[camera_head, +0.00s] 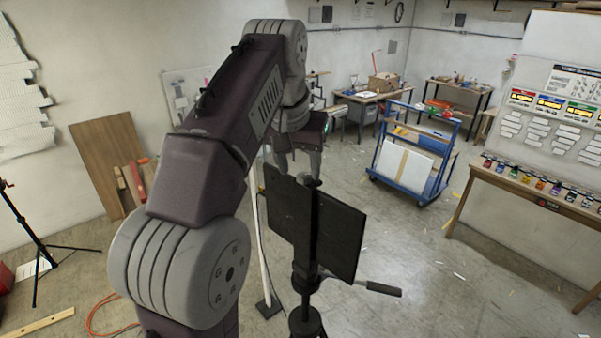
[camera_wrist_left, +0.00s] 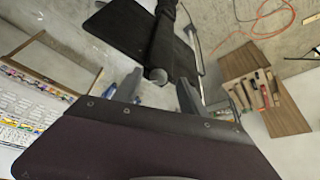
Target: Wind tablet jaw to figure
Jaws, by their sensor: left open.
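A black tablet (camera_head: 342,232) stands upright in a dark holder on a tripod, its back towards me. A dark bar (camera_head: 302,225) runs up the middle of its back. At the bar's top is a small round knob (camera_head: 312,182), which also shows in the left wrist view (camera_wrist_left: 157,75). My left gripper (camera_head: 298,165) is open above the top of the holder. In the left wrist view its fingers (camera_wrist_left: 158,88) stand apart, one on each side of the knob. I cannot tell whether they touch it. No figure or scale is readable. My right gripper is not in view.
A tripod handle (camera_head: 375,288) sticks out to the right below the tablet. A blue cart (camera_head: 412,168) and a wooden table (camera_head: 530,190) stand further right. A wooden board (camera_head: 102,160) leans on the left wall, near a black tripod (camera_head: 40,240). The floor at right front is mostly clear.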

